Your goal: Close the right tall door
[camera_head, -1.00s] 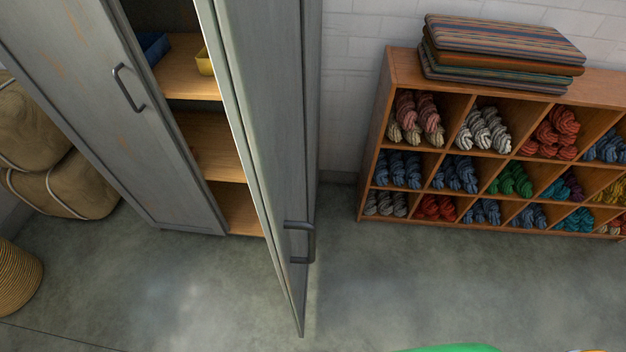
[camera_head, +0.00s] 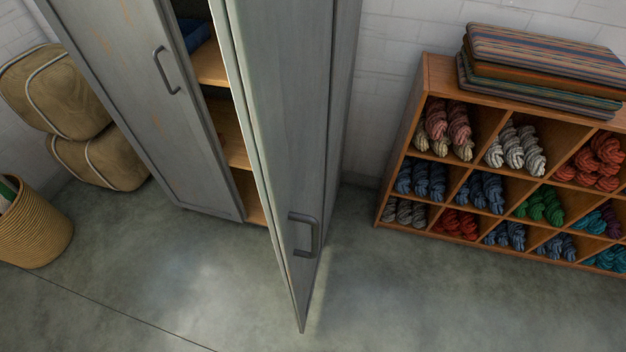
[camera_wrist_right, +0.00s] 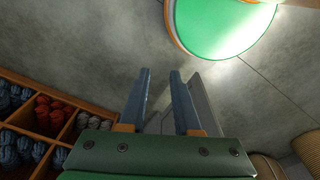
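The right tall door (camera_head: 290,130) of the grey cabinet stands swung out toward me in the head view, with a dark bar handle (camera_head: 305,235) on its face. The left tall door (camera_head: 150,100) appears shut and has its own handle (camera_head: 166,71). My right gripper (camera_wrist_right: 160,72) shows in the right wrist view with its two fingers apart and nothing visibly held. A grey panel (camera_wrist_right: 205,100), seemingly the door, shows behind the fingers; I cannot tell whether they touch it. Neither gripper shows in the head view.
Wooden shelves (camera_head: 238,145) show through the cabinet's gap. A wooden cubby rack (camera_head: 400,150) with wool skeins and folded striped textiles (camera_head: 545,60) stands at right. Tan bundles (camera_head: 60,90) and a woven basket (camera_head: 38,230) are at left. The floor (camera_head: 170,290) before the cabinet is clear.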

